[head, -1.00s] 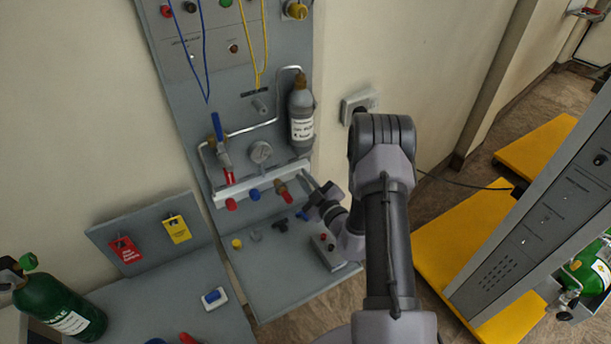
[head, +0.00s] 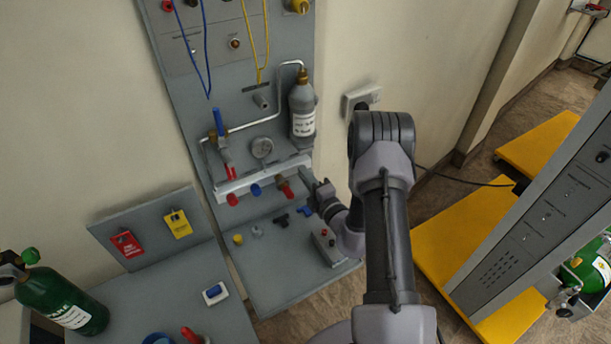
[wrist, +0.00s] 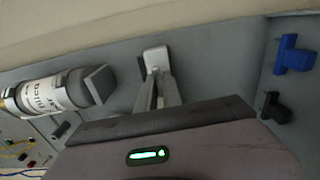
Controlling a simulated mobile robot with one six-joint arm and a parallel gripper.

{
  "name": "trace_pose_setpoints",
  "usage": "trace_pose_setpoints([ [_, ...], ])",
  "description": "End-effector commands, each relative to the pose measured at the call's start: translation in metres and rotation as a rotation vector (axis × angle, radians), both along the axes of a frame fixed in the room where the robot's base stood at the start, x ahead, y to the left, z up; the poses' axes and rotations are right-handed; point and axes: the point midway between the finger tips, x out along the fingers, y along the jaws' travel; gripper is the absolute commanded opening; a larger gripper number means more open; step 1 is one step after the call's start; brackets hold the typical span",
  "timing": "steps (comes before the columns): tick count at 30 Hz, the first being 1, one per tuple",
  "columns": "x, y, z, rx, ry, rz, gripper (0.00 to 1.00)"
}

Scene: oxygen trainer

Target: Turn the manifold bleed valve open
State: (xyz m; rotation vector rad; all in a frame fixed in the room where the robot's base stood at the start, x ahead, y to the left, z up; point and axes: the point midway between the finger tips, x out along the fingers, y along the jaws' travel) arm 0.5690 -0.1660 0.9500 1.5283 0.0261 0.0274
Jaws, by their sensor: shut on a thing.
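The white manifold bar (head: 262,180) crosses the lower part of the grey panel, with red and blue fittings along its front. My gripper (head: 308,180) is at the bar's right end. In the wrist view, my gripper's two fingers (wrist: 158,88) come close together and reach a small white piece (wrist: 155,58) against the grey panel. My gripper is shut on the manifold bleed valve at that end. The fingers largely hide the valve, so its angle cannot be read.
A grey bottle (head: 303,108) stands above the bar's right end, also large in the wrist view (wrist: 55,93). Below are a blue tee-shaped part (head: 304,211), a black one (head: 281,220) and a small grey box (head: 328,247). A gauge (head: 262,148) sits above the bar.

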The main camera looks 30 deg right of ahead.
Motion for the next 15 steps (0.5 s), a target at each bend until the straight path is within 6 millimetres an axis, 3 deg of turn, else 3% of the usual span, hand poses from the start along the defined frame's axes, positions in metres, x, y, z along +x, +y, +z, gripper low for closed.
trace_pose_setpoints([
  [15, -0.0007, -0.0009, -0.0057, -0.487, -0.015, 0.000, 0.00],
])
